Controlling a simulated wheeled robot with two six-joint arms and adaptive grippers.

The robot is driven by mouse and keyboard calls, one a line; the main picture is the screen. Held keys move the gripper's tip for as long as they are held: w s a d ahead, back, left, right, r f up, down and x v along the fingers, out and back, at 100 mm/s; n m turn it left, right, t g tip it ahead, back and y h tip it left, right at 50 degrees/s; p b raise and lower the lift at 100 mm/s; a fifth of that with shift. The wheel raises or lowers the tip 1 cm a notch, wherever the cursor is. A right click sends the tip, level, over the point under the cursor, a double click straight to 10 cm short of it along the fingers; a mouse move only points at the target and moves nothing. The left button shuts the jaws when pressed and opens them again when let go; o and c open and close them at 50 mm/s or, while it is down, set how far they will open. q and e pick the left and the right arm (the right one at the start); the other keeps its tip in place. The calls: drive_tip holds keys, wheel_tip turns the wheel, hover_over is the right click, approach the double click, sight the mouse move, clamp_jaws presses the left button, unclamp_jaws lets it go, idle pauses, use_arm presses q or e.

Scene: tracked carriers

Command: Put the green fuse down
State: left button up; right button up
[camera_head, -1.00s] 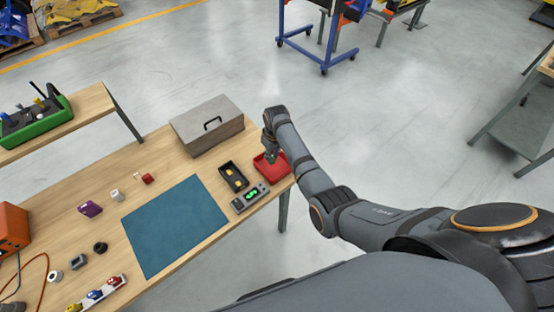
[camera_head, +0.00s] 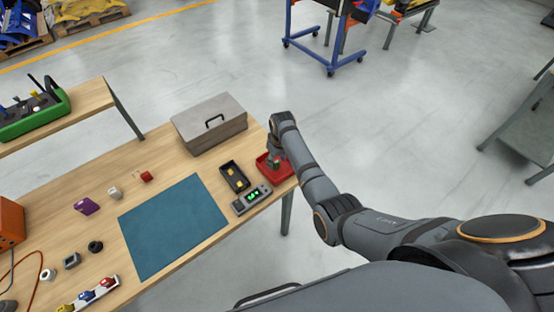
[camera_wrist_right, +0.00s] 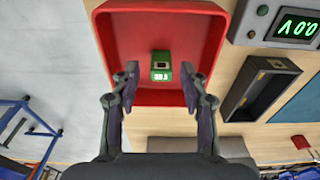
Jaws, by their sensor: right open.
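The green fuse (camera_wrist_right: 161,66) sits in the red tray (camera_wrist_right: 112,35), on its floor, in the right wrist view. It also shows as a small green spot in the head view (camera_head: 277,163), within the red tray (camera_head: 286,175) at the table's right corner. My right gripper (camera_wrist_right: 160,82) is open, with one finger on each side of the fuse and a visible gap to each. In the head view my right gripper (camera_head: 275,153) is over the tray and partly hidden by my arm. My left gripper is in neither view.
A black bin (camera_head: 227,170) with yellow pieces and a meter with green digits (camera_head: 252,198) stand left of the tray. A grey toolbox (camera_head: 208,122) stands behind. A blue mat (camera_head: 173,225) lies clear. Open floor lies right of the table.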

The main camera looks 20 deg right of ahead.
drive_tip(key=shift+r, duration=0.2)
wheel_tip(320, 180, up, 12)
drive_tip(key=s, duration=0.1)
drive_tip(key=shift+s+d+b, duration=0.15)
drive_tip(key=shift+d+b, duration=0.1)
drive_tip(key=shift+b, duration=0.05)
